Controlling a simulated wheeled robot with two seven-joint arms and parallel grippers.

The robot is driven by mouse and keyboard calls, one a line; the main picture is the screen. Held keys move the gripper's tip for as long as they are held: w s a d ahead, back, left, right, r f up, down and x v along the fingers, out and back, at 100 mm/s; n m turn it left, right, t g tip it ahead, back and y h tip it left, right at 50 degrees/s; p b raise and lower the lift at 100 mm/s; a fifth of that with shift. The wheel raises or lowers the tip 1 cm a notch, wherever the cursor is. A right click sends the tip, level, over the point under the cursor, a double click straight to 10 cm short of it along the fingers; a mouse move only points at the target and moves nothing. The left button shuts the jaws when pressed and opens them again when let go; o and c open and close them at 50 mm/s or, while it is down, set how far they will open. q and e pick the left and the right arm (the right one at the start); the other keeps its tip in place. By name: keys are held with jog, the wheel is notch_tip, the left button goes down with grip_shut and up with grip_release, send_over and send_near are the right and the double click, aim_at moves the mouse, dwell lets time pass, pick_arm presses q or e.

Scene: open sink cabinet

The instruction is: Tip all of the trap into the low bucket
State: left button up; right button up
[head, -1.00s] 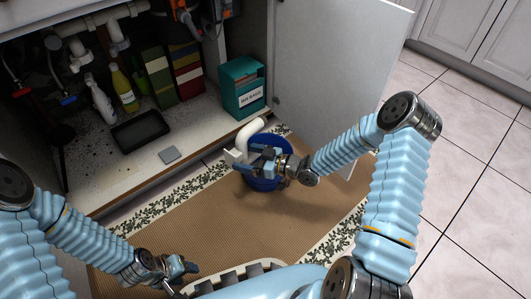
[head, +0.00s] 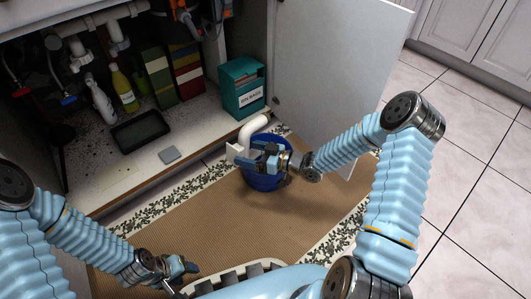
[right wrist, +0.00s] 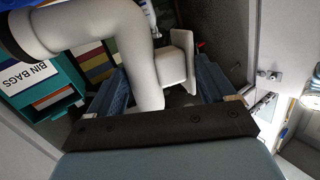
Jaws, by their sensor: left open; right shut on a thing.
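The trap is a white curved pipe (head: 251,130), held above the blue bucket (head: 268,183) on the mat in the head view. My right gripper (head: 258,157) is shut on the trap, over the bucket's left and rear part. In the right wrist view the trap (right wrist: 135,50) fills the middle, between the two blue fingers of my right gripper (right wrist: 160,88). The bucket's inside is mostly hidden by the gripper and trap. My left gripper (head: 180,268) is open and empty, low over the mat at the bottom left of the head view.
The open cabinet holds a teal bin-bags box (head: 243,86), a black tray (head: 140,131), a yellow bottle (head: 123,90) and a white spray bottle (head: 99,98). The open door (head: 330,80) stands behind the bucket. The brown mat (head: 215,225) has free room.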

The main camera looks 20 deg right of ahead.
aim_at(265, 124)
jog(key=shift+w+d+r+m+y, duration=0.35)
jog(key=shift+d+r+m+y, duration=0.05)
jog(key=shift+d+r+m, duration=0.3)
dwell(0.6)
jog(key=shift+w+d+r+m+t+y, duration=0.15)
jog(key=shift+w+d+r+m, duration=0.2)
jog(key=shift+d+m, duration=0.2)
jog(key=shift+w+d+r+m+t+y, duration=0.1)
jog(key=shift+w+d+r+m+t, duration=0.15)
jog(key=shift+d+m, duration=0.25)
jog(key=shift+w+d+r+m+t+y, duration=0.15)
jog(key=shift+w+d+r+m, duration=0.2)
jog(key=shift+d+m, duration=0.2)
dwell(1.1)
jog(key=shift+w+d+r+m+t, duration=0.15)
jog(key=shift+w+d+r+m, duration=0.05)
jog(key=shift+d+m, duration=0.25)
jog(key=shift+w+d+r+m+t, duration=0.1)
jog(key=shift+w+d+r+m, duration=0.1)
jog(key=shift+d+m, duration=0.2)
dwell(0.5)
jog(key=shift+w+d+r+m+t+y, duration=0.1)
jog(key=shift+w+d+m+t+y, duration=0.2)
jog(key=shift+d+m, duration=0.35)
jog(key=shift+w+d+r+m+t, duration=0.1)
jog(key=shift+w+d+m, duration=0.3)
jog(key=shift+d+m, duration=0.2)
dwell(1.4)
